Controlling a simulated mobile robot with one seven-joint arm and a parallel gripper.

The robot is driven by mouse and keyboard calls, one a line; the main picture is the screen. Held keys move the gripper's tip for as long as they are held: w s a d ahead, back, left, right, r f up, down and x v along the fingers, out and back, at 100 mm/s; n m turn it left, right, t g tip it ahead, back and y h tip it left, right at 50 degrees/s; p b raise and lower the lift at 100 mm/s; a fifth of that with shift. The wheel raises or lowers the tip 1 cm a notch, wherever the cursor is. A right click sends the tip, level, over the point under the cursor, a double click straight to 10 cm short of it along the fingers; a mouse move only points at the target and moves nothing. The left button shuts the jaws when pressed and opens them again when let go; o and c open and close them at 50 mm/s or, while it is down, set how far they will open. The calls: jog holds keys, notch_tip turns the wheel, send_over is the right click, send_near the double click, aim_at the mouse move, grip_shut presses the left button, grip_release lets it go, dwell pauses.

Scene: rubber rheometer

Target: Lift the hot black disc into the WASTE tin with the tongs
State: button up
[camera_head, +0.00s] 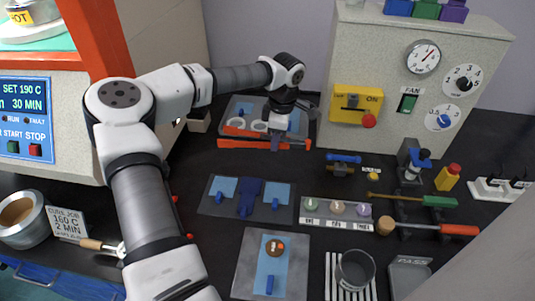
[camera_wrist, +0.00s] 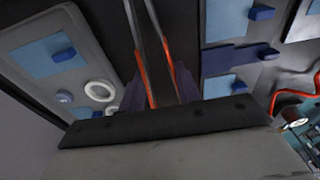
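Metal tongs with orange handles (camera_head: 238,144) lie on the dark bench, in front of a grey tray at the back. My gripper (camera_head: 277,145) points down over them. In the wrist view the tongs' two orange handles (camera_wrist: 143,80) lie between my dark purple fingers (camera_wrist: 161,92), which stand apart on either side. I cannot tell whether the fingers touch the handles. A round grey tin (camera_head: 355,268) stands on a striped mat at the front right. No WASTE label is readable on it. I cannot make out the hot black disc for certain.
The grey tray (camera_head: 240,104) behind the tongs holds blue sheets and white rings. A dark mat (camera_head: 228,210) with blue sheets lies in front. A grey board (camera_head: 247,275) carries a brown round piece. Tools on a rack (camera_head: 410,212) stand at right, a pot (camera_head: 40,232) at left.

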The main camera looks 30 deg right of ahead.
notch_tip(320, 180, up, 4)
jog(key=shift+r+p, duration=0.15)
jog(key=shift+p, duration=0.75)
